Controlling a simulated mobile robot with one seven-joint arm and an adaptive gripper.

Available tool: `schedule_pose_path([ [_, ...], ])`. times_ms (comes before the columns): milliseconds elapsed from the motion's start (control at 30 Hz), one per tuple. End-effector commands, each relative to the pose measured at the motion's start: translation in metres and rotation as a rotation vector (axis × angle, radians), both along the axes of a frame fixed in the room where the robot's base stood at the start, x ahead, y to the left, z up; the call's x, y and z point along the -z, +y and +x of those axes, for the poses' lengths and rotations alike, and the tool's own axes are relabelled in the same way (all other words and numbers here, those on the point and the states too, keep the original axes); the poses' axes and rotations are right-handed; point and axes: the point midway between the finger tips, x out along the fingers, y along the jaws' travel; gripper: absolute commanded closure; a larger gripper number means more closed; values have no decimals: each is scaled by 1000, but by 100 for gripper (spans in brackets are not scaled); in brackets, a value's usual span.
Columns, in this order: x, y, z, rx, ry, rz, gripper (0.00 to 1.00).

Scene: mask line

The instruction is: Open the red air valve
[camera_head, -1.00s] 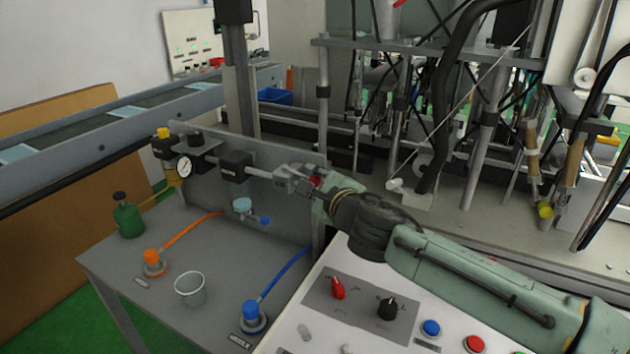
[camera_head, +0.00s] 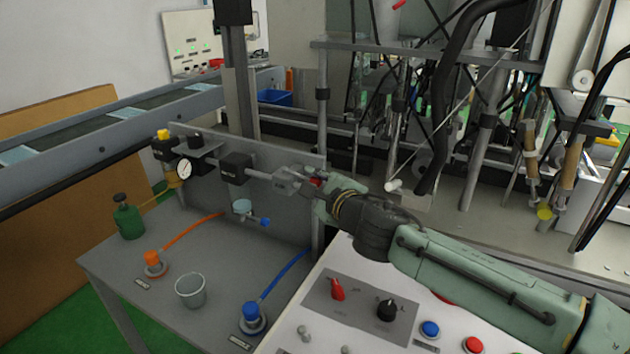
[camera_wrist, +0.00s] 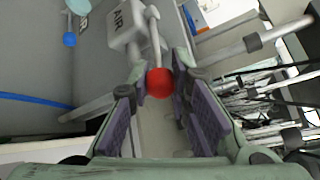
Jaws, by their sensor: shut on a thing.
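The red ball knob (camera_wrist: 159,81) of the air valve sits between my fingertips in the wrist view. A thin metal lever runs from it up to a grey block marked AIR (camera_wrist: 125,26). My gripper (camera_wrist: 158,92) is shut on this red knob, with the purple finger pads on both sides of it. My wrist hides much of the valve there. The pressure gauge (camera_head: 184,168) is on the same line, further left.
A grey panel (camera_head: 275,215) stands behind a table with an orange hose (camera_head: 190,230), a blue hose (camera_head: 285,275), a cup (camera_head: 190,290) and a green bottle (camera_head: 128,218). A control box (camera_head: 360,325) with knobs and buttons lies below my arm. Machine frames crowd the right.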

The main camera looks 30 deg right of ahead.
Motion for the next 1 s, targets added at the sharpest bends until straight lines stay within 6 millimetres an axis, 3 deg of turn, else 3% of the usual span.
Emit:
schedule_pose_path([
  [333,-4,-13,6,-152,-2,-6,100],
  [700,-3,-13,6,-171,0,-5,100],
  [733,-3,-13,6,-171,0,-5,81],
  [1000,-2,-13,6,-170,1,-3,63],
])
